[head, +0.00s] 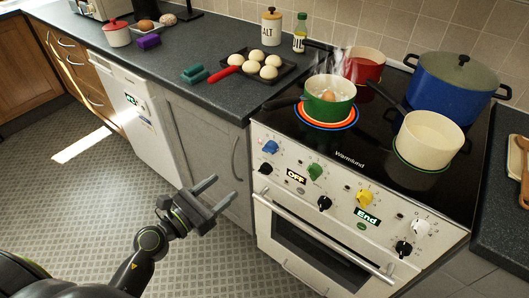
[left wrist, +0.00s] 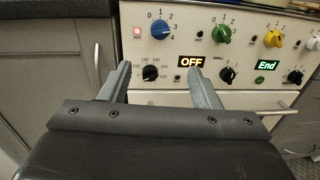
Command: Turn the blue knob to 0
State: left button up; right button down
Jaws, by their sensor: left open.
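The blue knob (head: 270,147) is at the left end of the stove's control panel. In the left wrist view the blue knob (left wrist: 160,30) has the numbers 0 to 4 around it, with a lit red lamp to its left. Which number its pointer faces is too small to tell for sure. My left gripper (head: 222,190) is open and empty, in front of the cabinet, below and to the left of the knob and apart from it. In the left wrist view its two fingers (left wrist: 159,70) point at the panel below the blue knob.
Green, yellow and white knobs and several black ones share the panel (head: 330,190). The oven handle (head: 318,236) sticks out below. A steaming green pot (head: 328,100), a cream pan (head: 430,139), and red and blue pots stand on the hob. The floor before the cabinets is clear.

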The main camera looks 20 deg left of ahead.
aim_at(266, 151)
pick_arm(q)
jog(key=p+x, duration=0.2)
jog(key=x, duration=1.5)
jog(key=shift+w, duration=0.1)
jog(key=c, duration=0.9)
jog(key=shift+c, duration=0.2)
